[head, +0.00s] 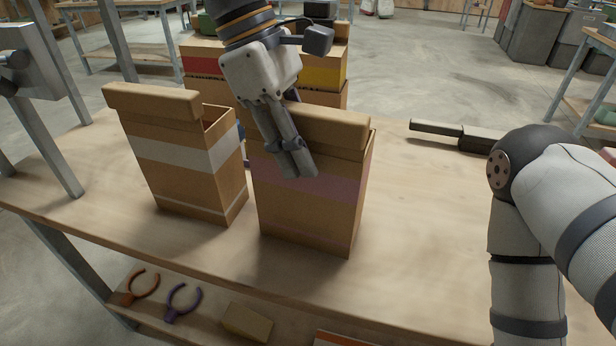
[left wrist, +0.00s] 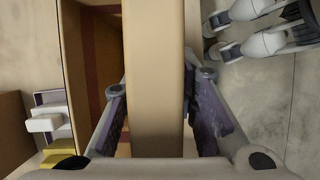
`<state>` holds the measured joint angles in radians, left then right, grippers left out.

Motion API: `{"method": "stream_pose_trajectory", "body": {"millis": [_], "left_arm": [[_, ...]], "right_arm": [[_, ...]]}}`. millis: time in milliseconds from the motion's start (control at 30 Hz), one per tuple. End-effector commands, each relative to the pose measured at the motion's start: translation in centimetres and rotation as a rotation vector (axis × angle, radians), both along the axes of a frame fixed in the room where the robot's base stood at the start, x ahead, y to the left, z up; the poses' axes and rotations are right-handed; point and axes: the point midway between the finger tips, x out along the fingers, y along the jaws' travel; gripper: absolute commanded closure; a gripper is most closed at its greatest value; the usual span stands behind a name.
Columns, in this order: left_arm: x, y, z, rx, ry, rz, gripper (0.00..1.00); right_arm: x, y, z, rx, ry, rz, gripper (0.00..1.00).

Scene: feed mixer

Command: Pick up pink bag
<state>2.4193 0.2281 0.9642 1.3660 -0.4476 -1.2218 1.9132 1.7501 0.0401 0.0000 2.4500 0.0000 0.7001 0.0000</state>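The pink bag (head: 330,193) is a tall tan box-like bag with a faint pink band. It stands upright on the wooden table (head: 420,210). My left gripper (head: 300,165) is over its top from above, with one finger in front of its face. In the left wrist view, the thick folded top edge (left wrist: 155,85) of the bag lies between my fingers, with one finger on the bag's open side and one on its outer side. The fingers are wide apart; I cannot tell whether they touch the bag. My right gripper is not in view.
A similar bag with a white band (head: 185,155) stands close by on the left. Boxes with red and yellow bands (head: 320,72) are behind. A dark tool (head: 455,133) lies on the table at right. Pliers-like tools (head: 182,300) lie on the lower shelf.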

Motion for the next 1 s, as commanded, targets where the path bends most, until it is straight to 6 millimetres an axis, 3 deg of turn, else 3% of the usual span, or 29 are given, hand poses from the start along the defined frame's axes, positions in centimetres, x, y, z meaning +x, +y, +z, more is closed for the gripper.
{"method": "stream_pose_trajectory", "body": {"millis": [67,200,667,800,967,1000], "left_arm": [[0.0,0.0,-0.1,0.000,0.001,0.000,0.73],[0.0,0.0,-0.1,0.000,0.001,0.000,1.00],[0.0,0.0,-0.1,0.000,0.002,0.000,1.00],[0.1,0.0,-0.1,-0.002,0.010,-0.001,1.00],[0.1,-0.1,3.9,0.000,-0.002,0.001,1.00],[-0.9,0.5,5.2,0.003,-0.009,0.001,1.00]], "right_arm": [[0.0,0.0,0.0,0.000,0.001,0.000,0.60],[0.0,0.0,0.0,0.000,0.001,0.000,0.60],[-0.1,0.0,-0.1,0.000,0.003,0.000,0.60],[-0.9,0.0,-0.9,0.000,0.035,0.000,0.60],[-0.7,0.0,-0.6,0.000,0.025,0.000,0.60],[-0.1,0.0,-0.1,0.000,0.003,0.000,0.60]]}}
